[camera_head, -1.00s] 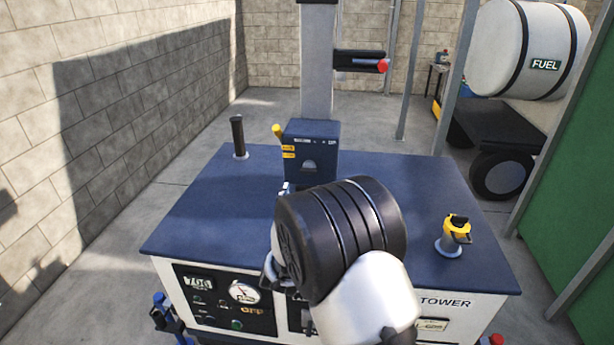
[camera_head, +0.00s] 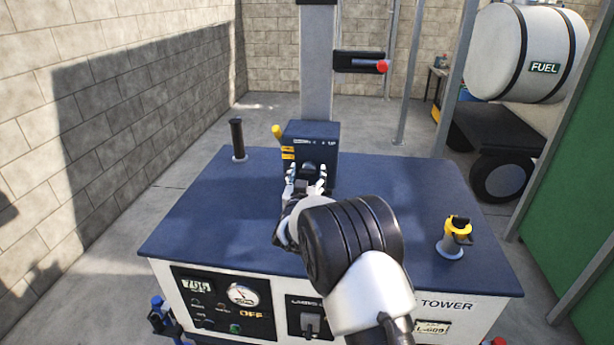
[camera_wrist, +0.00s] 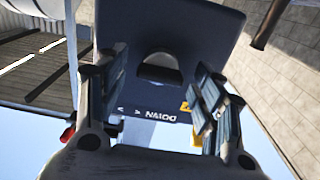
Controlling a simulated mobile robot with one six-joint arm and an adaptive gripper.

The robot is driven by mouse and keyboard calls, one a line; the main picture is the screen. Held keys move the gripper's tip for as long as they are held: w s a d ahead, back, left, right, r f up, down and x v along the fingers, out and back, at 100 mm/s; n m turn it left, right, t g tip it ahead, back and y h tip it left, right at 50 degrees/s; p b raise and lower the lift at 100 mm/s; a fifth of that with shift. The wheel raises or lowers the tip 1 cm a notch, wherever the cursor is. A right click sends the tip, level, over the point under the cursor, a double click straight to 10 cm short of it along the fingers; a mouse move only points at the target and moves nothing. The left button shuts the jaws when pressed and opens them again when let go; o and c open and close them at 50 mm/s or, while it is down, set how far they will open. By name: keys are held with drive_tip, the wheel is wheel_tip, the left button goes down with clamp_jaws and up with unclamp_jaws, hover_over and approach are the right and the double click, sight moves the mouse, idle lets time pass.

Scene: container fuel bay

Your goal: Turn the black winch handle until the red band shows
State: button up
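My gripper (camera_head: 307,178) is in front of this box. In the wrist view, its fingers (camera_wrist: 160,88) are spread to either side of the half-round part, with nothing visibly gripped. Contact with the box cannot be told. A black upright grip (camera_head: 238,138) stands at the deck's back left, well away from my gripper. I cannot make out a red band.
A yellow-tipped lever (camera_head: 278,132) sits at the box's left side. A black bar with a red end (camera_head: 360,63) juts from the mast (camera_head: 317,75). A yellow-and-black fitting (camera_head: 457,232) stands on the blue deck (camera_head: 215,215) at right. The left deck is clear.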

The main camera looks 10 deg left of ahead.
drive_tip(key=c, duration=1)
drive_tip(key=shift+b, duration=0.3)
